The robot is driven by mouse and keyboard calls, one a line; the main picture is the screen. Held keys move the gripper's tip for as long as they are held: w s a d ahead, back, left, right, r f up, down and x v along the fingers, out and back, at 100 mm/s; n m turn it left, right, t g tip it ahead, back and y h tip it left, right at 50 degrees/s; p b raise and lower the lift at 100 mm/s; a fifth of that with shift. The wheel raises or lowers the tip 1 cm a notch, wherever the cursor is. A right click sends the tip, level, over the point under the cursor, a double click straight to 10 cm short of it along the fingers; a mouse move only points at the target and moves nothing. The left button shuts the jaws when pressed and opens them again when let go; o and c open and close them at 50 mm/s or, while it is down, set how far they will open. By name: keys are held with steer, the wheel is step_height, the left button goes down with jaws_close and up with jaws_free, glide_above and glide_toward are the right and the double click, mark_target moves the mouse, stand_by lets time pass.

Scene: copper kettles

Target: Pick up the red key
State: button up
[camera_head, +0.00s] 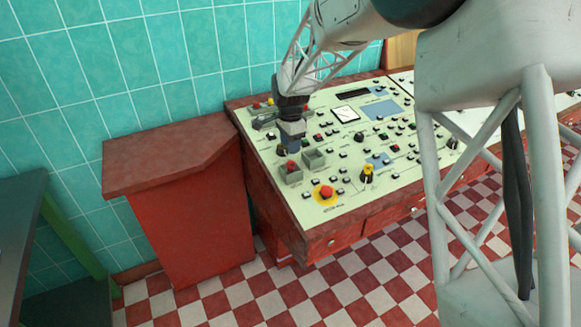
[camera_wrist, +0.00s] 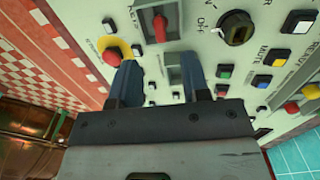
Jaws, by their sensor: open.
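The red key (camera_head: 291,164) sits in a small grey open box (camera_head: 291,177) on the pale top of the control panel. In the wrist view the red key (camera_wrist: 160,27) shows near the top edge, in its box (camera_wrist: 176,22) beside lettering that seems to read KEY. My gripper (camera_head: 290,148) points down over the panel, just behind the key in the head view. In the wrist view its two blue-grey fingers (camera_wrist: 160,78) are apart with nothing held between them. The key lies beyond the fingertips, not between them.
A red mushroom button (camera_head: 326,192) on a yellow disc and a yellow-topped dark knob (camera_head: 368,170) stick up nearby. Several small buttons cover the panel. A red side cabinet (camera_head: 180,160) stands left.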

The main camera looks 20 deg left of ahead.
mark_target(291, 161)
steer(key=shift+f, duration=1.1)
steer(key=shift+f, duration=0.1)
steer(key=shift+f, duration=2.5)
steer(key=shift+c, duration=0.3)
jaws_close()
